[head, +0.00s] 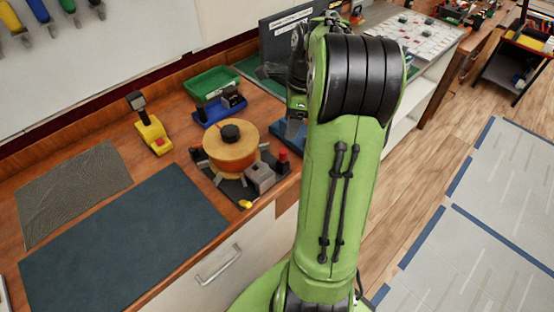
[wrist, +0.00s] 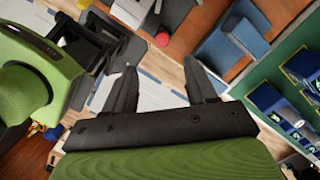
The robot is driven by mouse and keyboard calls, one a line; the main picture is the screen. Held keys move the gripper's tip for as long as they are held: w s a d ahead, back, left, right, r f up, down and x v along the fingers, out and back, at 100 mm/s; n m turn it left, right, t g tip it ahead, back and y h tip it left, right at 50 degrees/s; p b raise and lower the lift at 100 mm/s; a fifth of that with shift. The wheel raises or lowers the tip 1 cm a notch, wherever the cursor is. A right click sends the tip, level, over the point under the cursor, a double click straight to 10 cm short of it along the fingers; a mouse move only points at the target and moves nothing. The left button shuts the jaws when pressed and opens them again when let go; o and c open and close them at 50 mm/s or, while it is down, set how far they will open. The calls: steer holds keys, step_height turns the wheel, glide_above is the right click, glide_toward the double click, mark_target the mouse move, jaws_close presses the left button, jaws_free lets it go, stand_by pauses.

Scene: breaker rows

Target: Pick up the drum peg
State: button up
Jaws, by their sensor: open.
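A round wooden drum (head: 231,149) with a black hub (head: 230,132) sits on a dark base plate on the counter, left of my arm. A red peg-like piece (head: 283,156) stands at the base's right side, beside a grey block (head: 260,177). A small yellow piece (head: 245,204) lies at the base's front corner. I cannot tell which is the drum peg. My gripper (wrist: 160,68) is open, with nothing between its fingers. In the wrist view the red piece (wrist: 162,40) appears beyond the fingertips, apart from them. In the head view my arm largely hides the gripper.
A yellow tool with a black top (head: 152,136), a green bin (head: 212,82) and a blue holder (head: 219,111) stand near the drum. A dark blue mat (head: 120,240) and a grey mat (head: 70,190) lie bare at left. The counter edge runs beside my arm.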

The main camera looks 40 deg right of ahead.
steer(key=b, duration=0.2)
glide_above(284, 151)
steer(key=f, duration=0.6)
steer(key=shift+s+d+f, duration=0.3)
steer(key=shift+f, duration=0.05)
steer(key=f, duration=0.4)
steer(key=w+f+b, duration=0.1)
steer(key=shift+a+f, duration=0.35)
steer(key=shift+f, duration=0.05)
steer(key=shift+s+r, duration=0.1)
steer(key=shift+c, duration=0.5)
jaws_close()
